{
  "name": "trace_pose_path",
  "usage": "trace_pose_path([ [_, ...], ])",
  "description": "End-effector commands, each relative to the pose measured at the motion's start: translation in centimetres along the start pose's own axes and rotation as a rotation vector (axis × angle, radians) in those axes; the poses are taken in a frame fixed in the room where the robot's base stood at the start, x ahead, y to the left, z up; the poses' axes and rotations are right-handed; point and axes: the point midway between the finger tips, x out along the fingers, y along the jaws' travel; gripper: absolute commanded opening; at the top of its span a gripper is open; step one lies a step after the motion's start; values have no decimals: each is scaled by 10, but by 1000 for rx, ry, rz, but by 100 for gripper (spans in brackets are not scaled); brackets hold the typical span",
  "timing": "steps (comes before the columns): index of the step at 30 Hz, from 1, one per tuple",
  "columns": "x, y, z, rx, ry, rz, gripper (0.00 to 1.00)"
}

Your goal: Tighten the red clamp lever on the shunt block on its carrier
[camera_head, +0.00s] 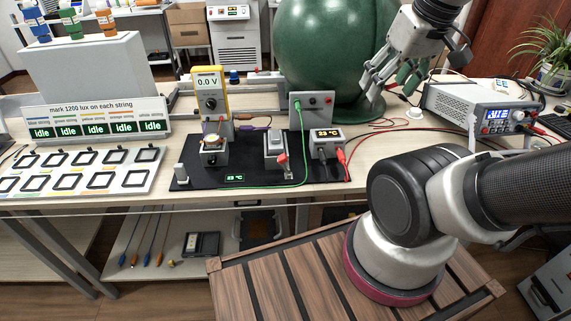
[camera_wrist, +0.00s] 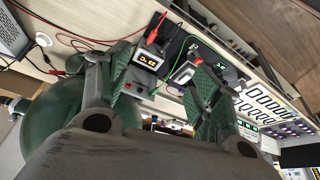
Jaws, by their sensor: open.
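A small grey block (camera_head: 274,138) stands at the middle of the black carrier mat (camera_head: 240,180), with a red lever (camera_head: 282,159) at its lower right side. It looks like the shunt block, though no label is readable. In the wrist view the block (camera_wrist: 183,73) and red lever (camera_wrist: 197,60) show beyond my fingers. My gripper (camera_head: 388,88) is open and empty, high above the table to the right of the block, clear of it. Its green-padded fingers are spread in the wrist view (camera_wrist: 160,85). The lever's exact angle is too small to tell.
A block reading 23 °C (camera_head: 326,142) with a red clip (camera_head: 342,155) stands right of the lever, and an LED holder (camera_head: 213,150) stands left. A grey socket box (camera_head: 311,107) and green sphere (camera_head: 325,55) stand behind. A green wire (camera_head: 304,160) crosses the mat.

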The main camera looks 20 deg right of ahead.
Motion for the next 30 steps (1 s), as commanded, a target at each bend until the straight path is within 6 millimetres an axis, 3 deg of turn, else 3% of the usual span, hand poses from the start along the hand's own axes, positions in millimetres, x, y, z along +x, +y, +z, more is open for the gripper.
trace_pose_path([
  [2, 0, 0, 0, 0, 0, 0, 62],
  [6, 2, 6, 2, 31, -16, 12, 37],
  [12, 41, 36, 14, 183, -218, 38, 0],
  [17, 83, 47, 24, 387, -414, -38, 0],
  [23, 139, 44, 34, 579, -603, -256, 0],
  [30, 198, 27, 21, 705, -630, -603, 0],
])
